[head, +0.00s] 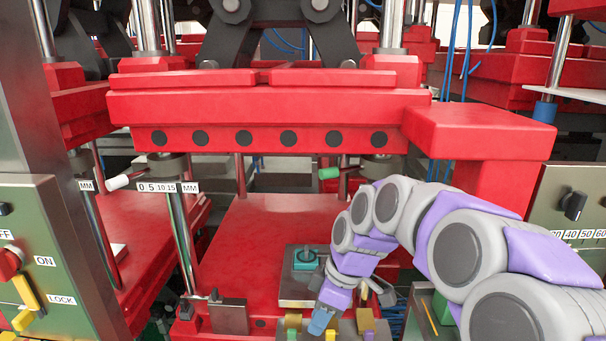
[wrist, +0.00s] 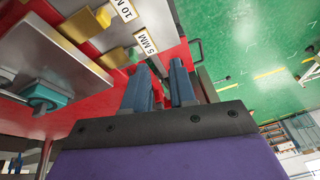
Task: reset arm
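My arm reaches in from the right in the head view and bends down over the front of the red machine bed. My gripper (head: 322,320) is low in the picture, among small yellow and grey blocks. In the wrist view my gripper (wrist: 159,68) shows two blue-grey fingers with a gap between them. It looks open, and I see nothing clearly held. The fingertips are close to the block with the "5 MM" label (wrist: 146,43); I cannot tell whether they touch it.
A teal piece (head: 305,258) sits on a metal plate left of my gripper. The red press beam (head: 265,110) spans above, with a red arm (head: 480,130) at right. Control panels stand at left (head: 60,260) and right (head: 575,215). Green floor (wrist: 245,40) looks open.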

